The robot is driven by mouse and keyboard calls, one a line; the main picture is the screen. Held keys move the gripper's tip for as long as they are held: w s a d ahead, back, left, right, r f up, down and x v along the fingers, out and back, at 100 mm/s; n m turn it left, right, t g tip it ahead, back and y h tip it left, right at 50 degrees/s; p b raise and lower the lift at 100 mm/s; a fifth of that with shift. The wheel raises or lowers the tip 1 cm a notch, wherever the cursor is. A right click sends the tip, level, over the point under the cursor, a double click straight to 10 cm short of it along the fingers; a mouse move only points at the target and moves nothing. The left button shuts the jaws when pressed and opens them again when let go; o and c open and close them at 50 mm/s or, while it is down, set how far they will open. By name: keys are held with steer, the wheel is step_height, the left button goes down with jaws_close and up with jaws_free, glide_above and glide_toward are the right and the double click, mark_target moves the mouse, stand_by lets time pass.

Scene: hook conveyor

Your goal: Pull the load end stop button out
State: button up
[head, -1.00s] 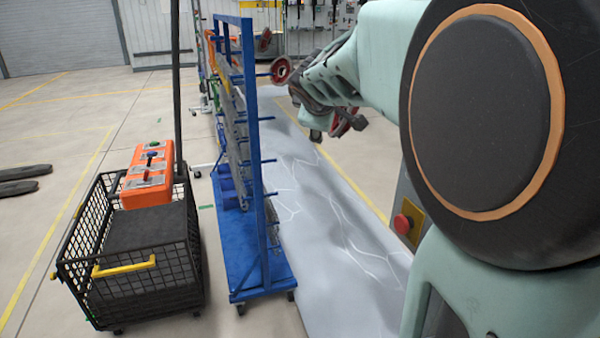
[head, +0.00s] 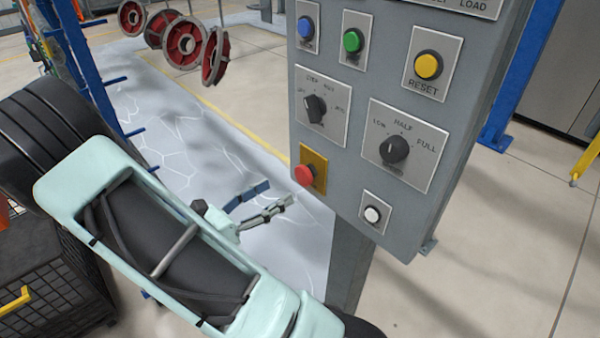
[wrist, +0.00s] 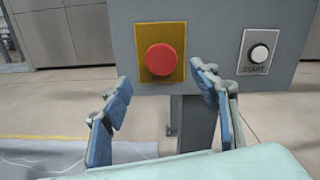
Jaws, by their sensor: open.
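The load end stop button (head: 305,175) is a red knob on a yellow plate at the lower left of the grey control panel (head: 352,190), whose top label reads LOAD. In the wrist view the red stop button (wrist: 161,59) faces me, above and between my fingertips. My gripper (head: 258,203) is open, with its blue-padded fingers spread, below and left of the button in the head view. In the wrist view my gripper (wrist: 163,78) has one finger on each side of the button, and nothing is between them. I cannot tell whether the fingertips touch the panel.
A white START button (wrist: 259,53) sits right of the stop button. Selector knobs (head: 394,149) and a yellow RESET button (head: 428,66) are above. Red wheels (head: 186,42) hang at the back left. A black mesh cart (head: 60,285) stands at the lower left.

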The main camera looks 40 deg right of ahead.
mark_target(301, 177)
steer(key=d, duration=0.9)
steer(key=shift+w+d+p, duration=0.2)
steer(key=shift+w+p, duration=0.1)
steer(key=shift+p, duration=0.05)
steer(key=shift+c, duration=0.2)
